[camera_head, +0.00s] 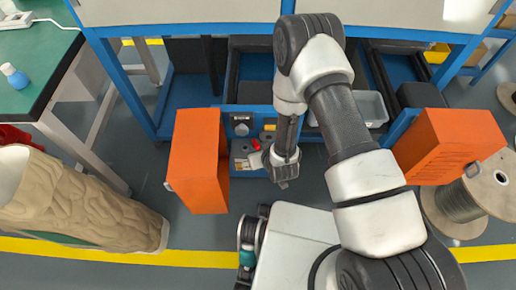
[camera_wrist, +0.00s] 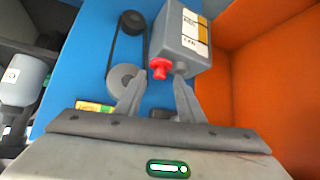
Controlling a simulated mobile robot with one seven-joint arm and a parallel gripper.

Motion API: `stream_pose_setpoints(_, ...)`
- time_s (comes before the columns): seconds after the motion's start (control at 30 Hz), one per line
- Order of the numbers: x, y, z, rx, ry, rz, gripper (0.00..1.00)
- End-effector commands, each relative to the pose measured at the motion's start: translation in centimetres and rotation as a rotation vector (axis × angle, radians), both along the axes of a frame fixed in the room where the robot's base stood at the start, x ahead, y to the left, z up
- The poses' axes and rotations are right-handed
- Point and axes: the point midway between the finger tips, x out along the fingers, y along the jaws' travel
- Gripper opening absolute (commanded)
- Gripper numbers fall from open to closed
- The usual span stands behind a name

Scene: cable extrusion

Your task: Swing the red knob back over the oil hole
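The red knob (camera_wrist: 159,68) sticks out from the lower front edge of a grey box (camera_wrist: 185,40) with a white and yellow label. In the head view the red knob (camera_head: 255,143) is small, just left of my gripper (camera_head: 272,163). My gripper (camera_wrist: 159,82) is open in the wrist view, its two fingers apart, with the knob showing between and beyond their tips. I cannot tell whether either finger touches the knob. The oil hole cannot be made out in either view.
An orange door (camera_head: 198,160) stands open left of my gripper, and another orange door (camera_head: 447,146) is at the right. A blue panel (camera_wrist: 80,60) carries a belt on two pulleys (camera_wrist: 126,55). A cable spool (camera_head: 465,200) stands on the floor at right.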

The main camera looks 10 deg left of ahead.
Motion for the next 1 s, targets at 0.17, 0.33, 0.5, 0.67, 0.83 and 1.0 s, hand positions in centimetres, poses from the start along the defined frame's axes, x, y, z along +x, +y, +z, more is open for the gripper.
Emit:
stream_pose_setpoints(0.17, 0.97, 0.65, -1.18, 0.001, -0.001, 0.000, 0.35)
stream_pose_setpoints(0.33, 1.14, 0.76, -1.34, -0.001, 0.001, 0.000, 0.35)
stream_pose_setpoints(0.5, 1.12, 0.76, -1.33, -0.001, 0.001, 0.000, 0.33)
stream_pose_setpoints(0.67, 1.12, 0.76, -1.32, 0.000, 0.000, 0.000, 0.06)
stream_pose_setpoints(0.83, 1.11, 0.77, -1.31, 0.000, 0.000, -0.001, 0.00)
stream_pose_setpoints(1.0, 0.98, 0.98, -1.30, 0.001, 0.000, -0.028, 0.00)
